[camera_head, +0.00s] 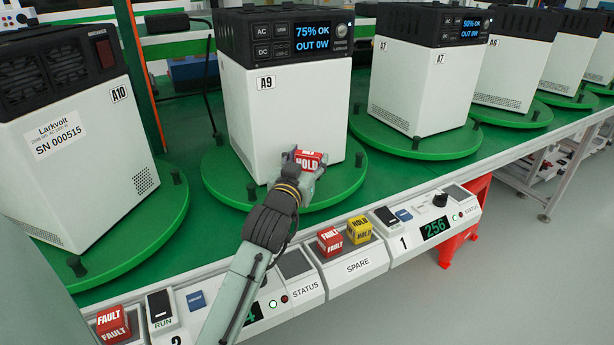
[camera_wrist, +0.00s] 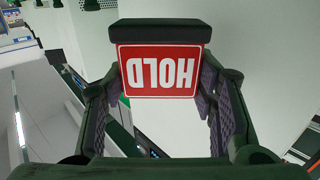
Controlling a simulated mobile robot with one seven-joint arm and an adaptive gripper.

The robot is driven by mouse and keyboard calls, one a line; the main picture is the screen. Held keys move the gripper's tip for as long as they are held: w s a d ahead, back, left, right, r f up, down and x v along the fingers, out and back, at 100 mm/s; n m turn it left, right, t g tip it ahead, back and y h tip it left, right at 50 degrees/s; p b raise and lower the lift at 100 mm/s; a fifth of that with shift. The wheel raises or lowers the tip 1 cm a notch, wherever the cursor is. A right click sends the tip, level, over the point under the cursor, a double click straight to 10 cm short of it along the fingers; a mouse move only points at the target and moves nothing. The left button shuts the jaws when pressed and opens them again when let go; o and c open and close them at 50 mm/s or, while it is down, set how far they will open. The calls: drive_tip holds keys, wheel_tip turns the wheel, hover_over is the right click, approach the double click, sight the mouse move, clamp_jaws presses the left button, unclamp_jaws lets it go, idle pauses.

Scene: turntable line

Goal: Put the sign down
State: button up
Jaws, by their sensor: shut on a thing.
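The red HOLD sign (camera_head: 308,160) is a small block with white lettering. My gripper (camera_head: 297,172) is shut on it and holds it in front of the lower face of the white unit A9 (camera_head: 290,115), over the front of that unit's green turntable (camera_head: 225,178). In the wrist view the sign (camera_wrist: 160,72) sits between the two fingers with its lettering upside down. I cannot tell whether the sign touches unit A9. Its underside is hidden. A9's screen reads 75% OK, OUT 0W.
A SPARE tray (camera_head: 358,266) on the front ledge holds a red FAULT block (camera_head: 330,241) and a yellow HOLD block (camera_head: 359,230). More red FAULT blocks (camera_head: 112,323) stand at lower left. Units A10 (camera_head: 70,150) and A7 (camera_head: 415,85) flank A9. Dark pegs rise from the turntables.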

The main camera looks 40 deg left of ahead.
drive_tip(key=shift+f+b, duration=0.65)
drive_tip(key=shift+f, duration=1.1)
drive_tip(key=shift+f, duration=0.2)
drive_tip(key=o, duration=0.9)
drive_tip(key=shift+r, duration=0.2)
